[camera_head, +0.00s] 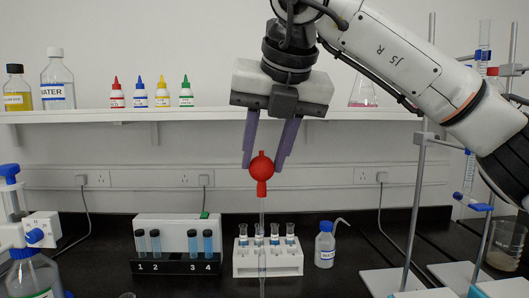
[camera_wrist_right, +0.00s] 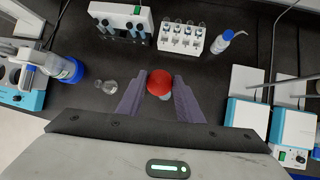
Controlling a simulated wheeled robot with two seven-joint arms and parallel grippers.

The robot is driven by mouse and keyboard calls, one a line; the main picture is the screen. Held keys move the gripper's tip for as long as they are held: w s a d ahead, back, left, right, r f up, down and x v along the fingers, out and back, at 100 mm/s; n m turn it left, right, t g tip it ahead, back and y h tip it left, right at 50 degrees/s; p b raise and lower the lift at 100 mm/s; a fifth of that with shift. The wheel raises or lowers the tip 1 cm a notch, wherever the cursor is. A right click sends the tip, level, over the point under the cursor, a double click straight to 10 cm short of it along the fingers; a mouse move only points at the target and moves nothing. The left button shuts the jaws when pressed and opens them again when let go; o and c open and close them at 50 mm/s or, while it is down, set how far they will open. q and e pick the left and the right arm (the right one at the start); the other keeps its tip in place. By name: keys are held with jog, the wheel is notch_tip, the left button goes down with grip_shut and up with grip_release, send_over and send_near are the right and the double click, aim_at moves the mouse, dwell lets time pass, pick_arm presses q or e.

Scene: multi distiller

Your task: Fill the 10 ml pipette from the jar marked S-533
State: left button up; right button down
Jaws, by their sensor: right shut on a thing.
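My right gripper (camera_head: 262,167) hangs down at the centre, its purple fingers shut on the red rubber bulb (camera_head: 262,169) of a pipette. The thin clear pipette tube (camera_head: 262,225) hangs upright below the bulb, in front of a white rack; its tip is out of view. In the right wrist view the bulb (camera_wrist_right: 159,84) sits between the fingertips (camera_wrist_right: 159,95). A blue-capped bottle (camera_head: 36,278) stands at the lower left. It also shows in the right wrist view (camera_wrist_right: 62,68). I cannot read S-533 on any label. My left gripper is not in view.
The white rack (camera_head: 268,262) holds several vials. A numbered tube stand (camera_head: 176,265) is to its left and a wash bottle (camera_head: 325,245) to its right. Small glassware (camera_wrist_right: 109,87) stands left of the gripper. Metal stands (camera_head: 414,200) are at the right.

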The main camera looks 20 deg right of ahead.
aim_at(267, 171)
jog(key=shift+f+b, duration=1.8)
jog(key=shift+f, duration=0.5)
jog(key=c, duration=2.3)
grip_release()
jog(key=o, duration=0.6)
jog(key=shift+c, duration=1.6)
